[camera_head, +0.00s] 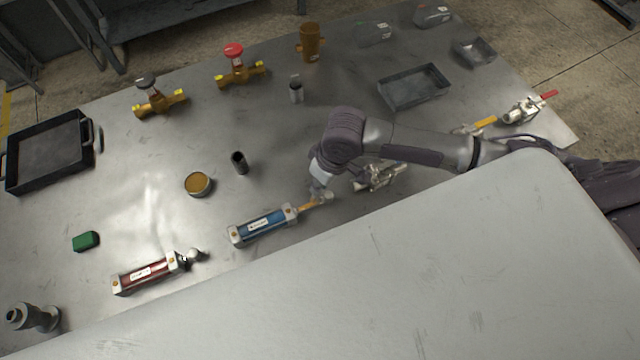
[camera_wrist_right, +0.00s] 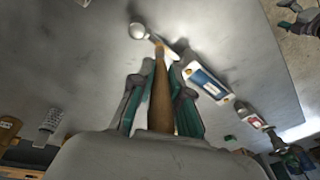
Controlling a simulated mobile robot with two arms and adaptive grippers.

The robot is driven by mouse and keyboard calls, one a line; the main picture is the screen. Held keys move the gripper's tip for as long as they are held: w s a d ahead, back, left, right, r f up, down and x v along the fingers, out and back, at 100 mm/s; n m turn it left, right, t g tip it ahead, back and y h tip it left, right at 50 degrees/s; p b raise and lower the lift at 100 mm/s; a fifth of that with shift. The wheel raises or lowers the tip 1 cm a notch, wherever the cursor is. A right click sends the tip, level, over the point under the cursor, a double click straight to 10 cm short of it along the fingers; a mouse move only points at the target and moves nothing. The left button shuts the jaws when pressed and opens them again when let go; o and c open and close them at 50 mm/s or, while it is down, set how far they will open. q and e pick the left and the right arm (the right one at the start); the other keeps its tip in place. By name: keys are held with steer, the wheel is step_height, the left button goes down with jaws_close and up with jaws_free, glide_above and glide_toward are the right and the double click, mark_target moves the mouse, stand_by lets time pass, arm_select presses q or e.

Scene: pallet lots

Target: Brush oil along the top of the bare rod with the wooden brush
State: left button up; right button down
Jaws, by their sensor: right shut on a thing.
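The blue cylinder (camera_head: 262,226) lies on the metal table, its rod pointing right to a round pale rod end (camera_head: 327,196). It also shows in the wrist view (camera_wrist_right: 207,82), with the rod end (camera_wrist_right: 138,30) ahead of my fingers. My right gripper (camera_head: 319,186) is over the rod end and shut on the wooden brush. The brush's handle (camera_wrist_right: 160,95) runs between the fingers; its tan part (camera_head: 309,205) shows along the rod in the head view. I cannot tell whether the bristles touch the rod. My left gripper is out of view.
A round tin with amber contents (camera_head: 198,184) and a dark cup (camera_head: 239,162) stand left of the gripper. The red cylinder (camera_head: 146,275) lies nearer the left. A silver valve (camera_head: 381,176) is close beside my right arm. A grey tray (camera_head: 413,87) is further back.

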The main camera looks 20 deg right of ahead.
steer(key=shift+w+a+v, duration=0.1)
steer(key=shift+a+v, duration=0.05)
steer(key=shift+v, duration=0.75)
steer(key=shift+w+a+v, duration=0.1)
steer(key=shift+a+v, duration=0.1)
steer(key=shift+v, duration=0.7)
steer(key=shift+w+a+v, duration=0.1)
steer(key=shift+a+v, duration=0.05)
steer(key=shift+v, duration=0.75)
steer(key=d+m+b, duration=0.1)
steer(key=b, duration=0.3)
steer(key=s+d+m+b, duration=0.1)
steer(key=m+b, duration=0.1)
steer(key=b, duration=0.3)
steer(key=d+m+b, duration=0.2)
steer(key=b, duration=0.3)
steer(key=shift+s+r+t+h, duration=0.25)
steer(key=shift+s+t+h, duration=0.15)
